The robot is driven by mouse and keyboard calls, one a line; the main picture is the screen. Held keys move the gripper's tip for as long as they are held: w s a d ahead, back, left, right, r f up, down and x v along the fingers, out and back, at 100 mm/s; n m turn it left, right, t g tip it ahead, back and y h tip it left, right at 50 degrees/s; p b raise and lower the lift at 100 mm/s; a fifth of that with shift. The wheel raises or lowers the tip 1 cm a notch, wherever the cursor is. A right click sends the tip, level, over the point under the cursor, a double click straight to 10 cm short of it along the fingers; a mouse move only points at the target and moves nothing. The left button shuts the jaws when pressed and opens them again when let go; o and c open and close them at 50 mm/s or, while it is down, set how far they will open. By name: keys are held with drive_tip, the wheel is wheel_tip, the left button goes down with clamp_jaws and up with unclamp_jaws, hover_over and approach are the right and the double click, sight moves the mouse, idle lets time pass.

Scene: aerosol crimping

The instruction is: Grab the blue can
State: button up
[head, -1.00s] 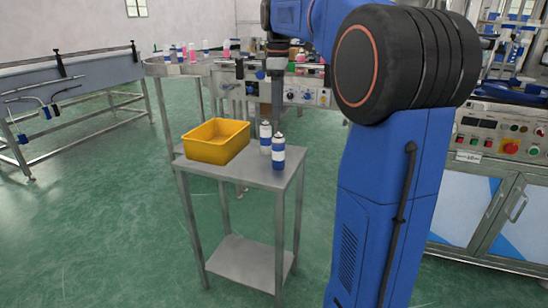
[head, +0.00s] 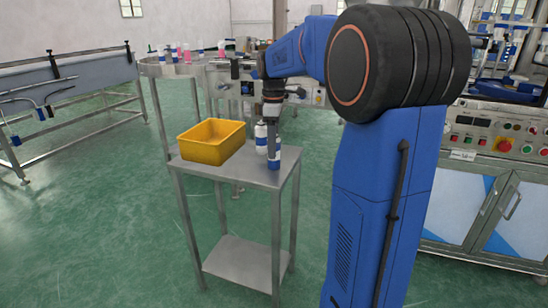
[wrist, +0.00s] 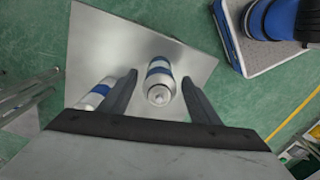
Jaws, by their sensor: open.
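Two blue-and-white cans stand upright on the small steel table (head: 240,174). The front can (head: 274,161) is partly hidden by my gripper (head: 273,132), which points down over it. In the wrist view this can (wrist: 159,84) shows between the two open fingers of my gripper (wrist: 159,79), with a gap on each side. The other can (head: 261,140) stands just behind and to the left. In the wrist view it (wrist: 96,94) lies outside the left finger, close to it and partly hidden.
A yellow bin (head: 211,142) sits on the table left of the cans. A conveyor (head: 70,80) stands at the left, and a machine with a control panel (head: 490,138) at the right. The table's right edge is close to the front can.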

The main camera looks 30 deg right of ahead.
drive_tip(key=shift+f, duration=1.5)
drive_tip(key=c, duration=1.1)
drive_tip(key=shift+r, duration=0.1)
drive_tip(key=shift+c, duration=0.2)
